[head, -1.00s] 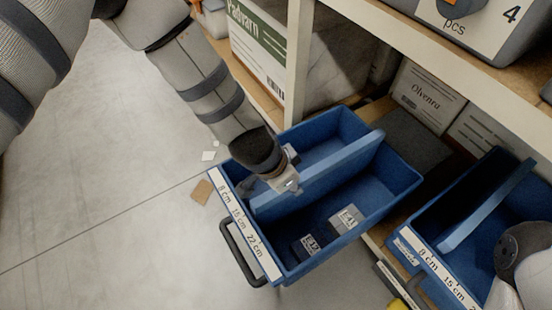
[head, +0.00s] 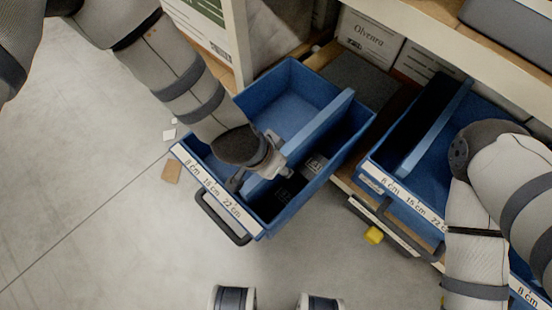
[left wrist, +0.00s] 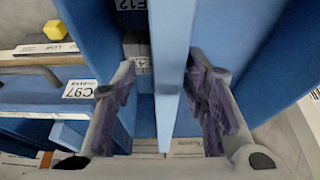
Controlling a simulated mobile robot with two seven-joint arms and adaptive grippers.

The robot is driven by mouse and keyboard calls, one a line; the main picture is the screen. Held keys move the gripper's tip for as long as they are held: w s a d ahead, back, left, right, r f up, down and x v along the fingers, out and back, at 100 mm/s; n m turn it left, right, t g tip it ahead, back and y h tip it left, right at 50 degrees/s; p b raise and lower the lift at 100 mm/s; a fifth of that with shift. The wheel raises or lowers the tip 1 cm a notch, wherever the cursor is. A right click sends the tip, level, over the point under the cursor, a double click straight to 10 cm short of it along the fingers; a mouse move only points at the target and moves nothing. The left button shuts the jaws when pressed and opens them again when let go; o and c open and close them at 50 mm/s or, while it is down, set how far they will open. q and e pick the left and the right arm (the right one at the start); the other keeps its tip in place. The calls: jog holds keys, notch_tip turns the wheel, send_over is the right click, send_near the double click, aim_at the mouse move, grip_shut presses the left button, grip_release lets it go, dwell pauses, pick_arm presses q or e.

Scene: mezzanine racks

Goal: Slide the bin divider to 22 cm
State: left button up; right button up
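The blue bin (head: 296,75) is pulled out from the shelf over the floor. Its front label strip (head: 215,190) reads 8 cm, 15 cm and 22 cm. The lighter blue divider (head: 328,118) runs from front to back inside it. My left gripper (head: 258,180) is at the divider's front part and hides its front end, so I cannot read its exact mark. In the left wrist view the divider (left wrist: 170,60) stands between the two open fingers (left wrist: 163,85), with a visible gap on the left side. My right arm shows at the right, but its gripper is out of view.
Small labelled boxes (head: 315,163) lie in the bin's right compartment; the left one looks empty. A second blue bin (head: 378,166) with a divider stands to the right. A shelf post (head: 236,45) rises behind left. A card piece (head: 172,172) lies on open floor.

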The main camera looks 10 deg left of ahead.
pick_arm(q)
jog(key=shift+r, duration=0.1)
jog(key=v, duration=1.1)
jog(key=shift+s+r, duration=0.2)
jog(key=shift+r, duration=0.15)
jog(key=shift+a, duration=0.15)
